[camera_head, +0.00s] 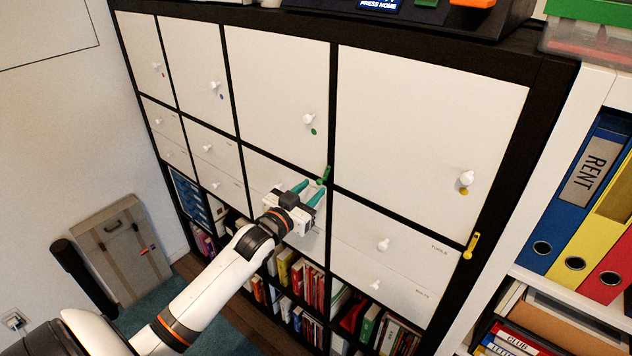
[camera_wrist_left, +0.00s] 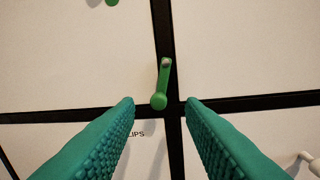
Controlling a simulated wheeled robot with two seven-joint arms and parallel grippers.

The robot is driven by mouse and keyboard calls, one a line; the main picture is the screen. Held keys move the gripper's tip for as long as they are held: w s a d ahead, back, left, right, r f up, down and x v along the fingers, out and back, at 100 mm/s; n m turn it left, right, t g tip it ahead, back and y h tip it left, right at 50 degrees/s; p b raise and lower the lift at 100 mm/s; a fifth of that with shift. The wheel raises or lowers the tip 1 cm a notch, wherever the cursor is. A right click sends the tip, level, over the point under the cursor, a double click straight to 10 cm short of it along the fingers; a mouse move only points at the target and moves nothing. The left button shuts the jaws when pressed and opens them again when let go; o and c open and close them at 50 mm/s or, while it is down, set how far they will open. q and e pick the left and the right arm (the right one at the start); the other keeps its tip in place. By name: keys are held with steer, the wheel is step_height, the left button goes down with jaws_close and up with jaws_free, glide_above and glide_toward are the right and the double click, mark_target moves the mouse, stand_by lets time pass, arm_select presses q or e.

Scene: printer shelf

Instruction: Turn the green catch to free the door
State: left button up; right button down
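The green catch (camera_head: 325,175) sits on the dark frame at the lower right corner of the white door with the green dot (camera_head: 277,75). In the left wrist view the catch (camera_wrist_left: 163,84) stands nearly upright, its screw at the top and its round knob (camera_wrist_left: 159,101) at the bottom, tilted slightly left. The door looks shut. My left gripper (camera_head: 312,188) is open and empty, its green fingers pointing at the catch. In the left wrist view the fingertips (camera_wrist_left: 160,103) lie either side of the knob; contact is not visible. My right gripper is not in view.
A yellow catch (camera_head: 471,246) is on the frame further right. White door knobs (camera_head: 309,118) and (camera_head: 466,178) stick out from the doors. Small drawers with knobs lie below, then books. Blue, yellow and red binders (camera_head: 575,200) stand at right. A grey case (camera_head: 121,250) leans at left.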

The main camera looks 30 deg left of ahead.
arm_select(q)
steer(key=shift+w+a, duration=0.1)
steer(key=shift+w, duration=1.25)
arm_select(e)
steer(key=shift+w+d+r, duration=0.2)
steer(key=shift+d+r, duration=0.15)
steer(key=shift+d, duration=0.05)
arm_select(q)
steer(key=shift+c, duration=0.5)
jaws_close()
steer(key=n+p, duration=0.2)
steer(key=shift+d+r+p, duration=0.2)
steer(key=shift+d+p, duration=0.1)
steer(key=shift+p, duration=0.05)
steer(key=shift+d+f+n+p, duration=0.2)
steer(key=shift+n+p, duration=0.1)
steer(key=shift+n, duration=0.4)
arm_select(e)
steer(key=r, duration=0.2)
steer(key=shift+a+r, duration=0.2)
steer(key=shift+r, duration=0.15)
arm_select(q)
steer(key=shift+o, duration=0.5)
jaws_free()
